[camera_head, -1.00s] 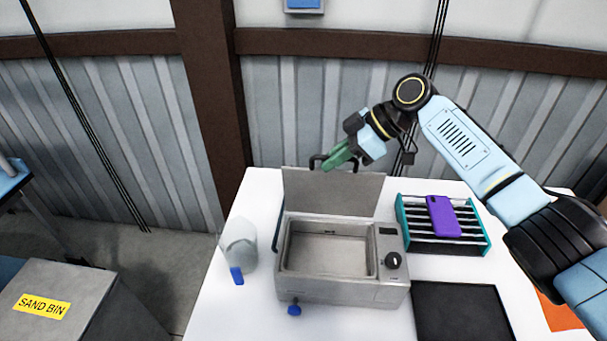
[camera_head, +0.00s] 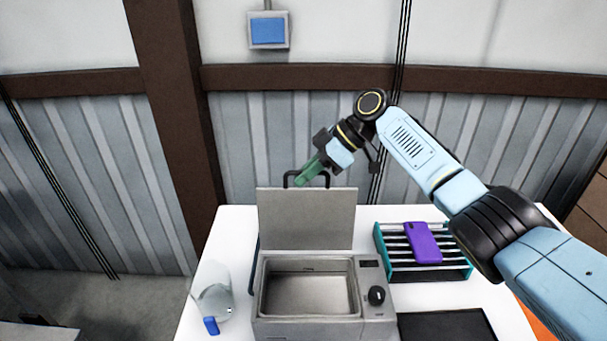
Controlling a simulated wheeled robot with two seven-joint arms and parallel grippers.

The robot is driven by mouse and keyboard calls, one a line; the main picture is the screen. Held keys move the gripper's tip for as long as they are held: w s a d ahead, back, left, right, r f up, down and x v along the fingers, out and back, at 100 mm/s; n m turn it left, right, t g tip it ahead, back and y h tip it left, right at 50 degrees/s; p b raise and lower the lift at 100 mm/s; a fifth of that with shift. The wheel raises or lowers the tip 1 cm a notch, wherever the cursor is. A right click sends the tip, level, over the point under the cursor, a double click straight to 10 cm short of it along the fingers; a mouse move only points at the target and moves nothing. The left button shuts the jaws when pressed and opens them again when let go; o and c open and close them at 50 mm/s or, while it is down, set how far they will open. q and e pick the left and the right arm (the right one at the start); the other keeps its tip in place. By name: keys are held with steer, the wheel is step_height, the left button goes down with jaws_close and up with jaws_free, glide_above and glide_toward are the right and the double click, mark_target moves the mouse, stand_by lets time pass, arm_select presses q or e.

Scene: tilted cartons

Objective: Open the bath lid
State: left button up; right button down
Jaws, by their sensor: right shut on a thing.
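The grey metal bath (camera_head: 310,293) stands on the white table, with its open basin facing up and a black knob on its right front. Its flat lid (camera_head: 305,218) stands raised, about upright, at the back edge of the basin. A black loop handle (camera_head: 289,177) sits at the lid's top edge. My right gripper (camera_head: 306,176), with green fingers, is shut on this handle, reaching in from the upper right; its fingers cover part of it. My left gripper is not in view.
A teal rack (camera_head: 381,256) with a purple phone-like object (camera_head: 423,242) stands right of the bath. A clear container (camera_head: 212,290) with a blue part stands left. A dark flat panel (camera_head: 447,326) lies front right. The corrugated wall (camera_head: 250,140) is behind.

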steer(key=c, duration=1.5)
jaws_free()
steer(key=b+v, duration=0.2)
steer(key=v, duration=1.1)
steer(key=shift+d, duration=0.15)
